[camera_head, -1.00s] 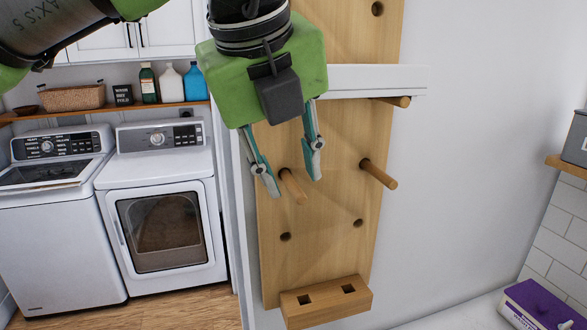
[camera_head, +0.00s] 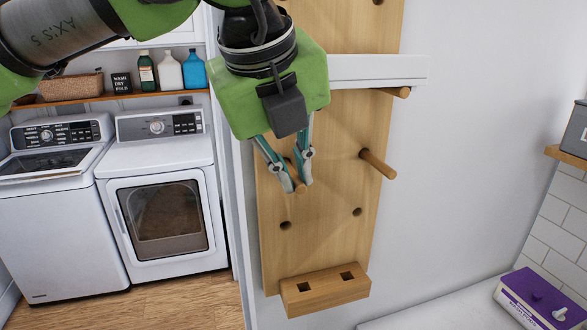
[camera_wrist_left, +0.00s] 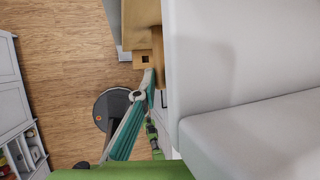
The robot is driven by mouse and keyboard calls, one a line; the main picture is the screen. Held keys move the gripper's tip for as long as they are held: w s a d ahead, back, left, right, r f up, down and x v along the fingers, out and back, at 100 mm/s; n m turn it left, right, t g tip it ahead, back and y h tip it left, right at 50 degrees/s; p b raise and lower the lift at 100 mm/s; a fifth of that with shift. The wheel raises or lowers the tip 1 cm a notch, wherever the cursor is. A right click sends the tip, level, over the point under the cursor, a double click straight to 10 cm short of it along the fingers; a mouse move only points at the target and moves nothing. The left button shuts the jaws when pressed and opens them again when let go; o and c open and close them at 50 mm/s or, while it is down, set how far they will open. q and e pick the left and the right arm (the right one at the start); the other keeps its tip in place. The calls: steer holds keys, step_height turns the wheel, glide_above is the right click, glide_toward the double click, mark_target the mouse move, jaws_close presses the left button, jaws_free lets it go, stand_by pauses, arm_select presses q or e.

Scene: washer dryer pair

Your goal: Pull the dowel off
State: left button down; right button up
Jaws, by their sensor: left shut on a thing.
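A tall wooden peg board (camera_head: 322,235) stands against the wall, with round holes in it. My left gripper (camera_head: 297,187) is in front of the board's left side, its fingers closed around a short wooden dowel (camera_head: 300,189). The dowel's rounded end shows between the fingertips; its base is hidden, so I cannot tell whether it is still seated. A second dowel (camera_head: 377,163) sticks out to the right, and a third (camera_head: 400,92) shows below the white ledge. In the left wrist view the fingers (camera_wrist_left: 148,82) point up by the board. My right gripper is not in view.
A white ledge (camera_head: 378,70) crosses the board above the gripper. A wooden block (camera_head: 325,292) with two square holes juts out at the bottom. A washer (camera_head: 62,235) and dryer (camera_head: 160,215) stand left. A purple-topped box (camera_head: 540,300) lies at lower right.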

arm_select(q)
steer(key=shift+s, duration=0.1)
steer(key=shift+s+d+b, duration=0.25)
steer(key=shift+s+b, duration=0.25)
steer(key=shift+s, duration=0.25)
steer(key=shift+s+d+b, duration=0.25)
steer(key=shift+s+b, duration=0.2)
steer(key=shift+s, duration=0.25)
steer(key=shift+s+d+b, duration=0.3)
steer(key=shift+s+b, duration=0.15)
steer(key=shift+s, duration=0.45)
steer(key=shift+s+d+b, duration=0.3)
steer(key=shift+s+b, duration=0.1)
steer(key=shift+s, duration=0.55)
steer(key=shift+s+d+b, duration=0.3)
steer(key=shift+s+b, duration=0.15)
steer(key=shift+s, duration=0.45)
